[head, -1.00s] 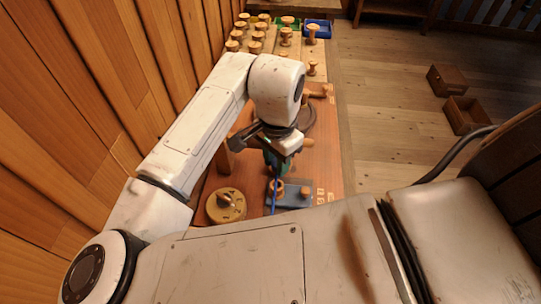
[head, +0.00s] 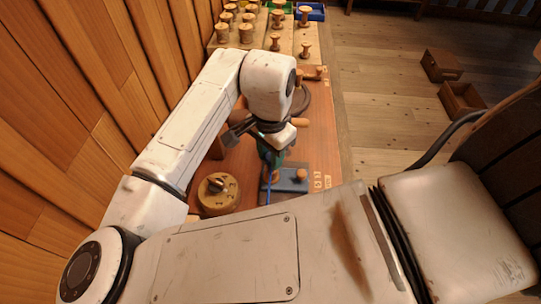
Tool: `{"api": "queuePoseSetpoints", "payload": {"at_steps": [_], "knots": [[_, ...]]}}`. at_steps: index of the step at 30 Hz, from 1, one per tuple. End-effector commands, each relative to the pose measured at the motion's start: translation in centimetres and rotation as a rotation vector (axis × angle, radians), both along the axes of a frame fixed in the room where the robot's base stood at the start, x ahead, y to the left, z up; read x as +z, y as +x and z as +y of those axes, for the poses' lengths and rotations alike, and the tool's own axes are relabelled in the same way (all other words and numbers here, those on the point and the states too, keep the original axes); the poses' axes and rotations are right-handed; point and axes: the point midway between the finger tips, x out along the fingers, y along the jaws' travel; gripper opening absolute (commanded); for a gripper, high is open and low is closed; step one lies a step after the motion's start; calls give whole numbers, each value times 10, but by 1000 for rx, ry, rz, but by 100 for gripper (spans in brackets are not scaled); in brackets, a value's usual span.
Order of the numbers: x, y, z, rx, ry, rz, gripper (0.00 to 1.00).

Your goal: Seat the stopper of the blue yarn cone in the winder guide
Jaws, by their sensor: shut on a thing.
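My gripper (head: 270,152) is low over the work board, pointing down, with dark green fingers. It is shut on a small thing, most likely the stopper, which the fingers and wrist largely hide. A thin blue yarn line (head: 268,188) runs from below the fingers toward the front. A blue-grey block (head: 290,186), which looks like the winder guide, lies just below and in front of the fingertips. An orange-brown knob (head: 301,174) shows on its right part, and another orange-brown piece is near the fingertips. I cannot tell whether the held thing touches the block. The blue cone is not clearly visible.
A round brass-coloured wooden piece (head: 218,194) with a dark knob stands left of the block. A dark round disc (head: 299,100) lies behind my wrist. Several wooden spools (head: 245,32) and a blue tray (head: 316,12) stand at the back. A wood wall closes the left side.

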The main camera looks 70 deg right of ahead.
Motion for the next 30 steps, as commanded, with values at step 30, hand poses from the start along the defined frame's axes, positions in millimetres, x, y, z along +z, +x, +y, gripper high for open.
{"api": "queuePoseSetpoints", "payload": {"at_steps": [30], "knots": [[-20, 0, 2, 1, 0, 0, 4]]}}
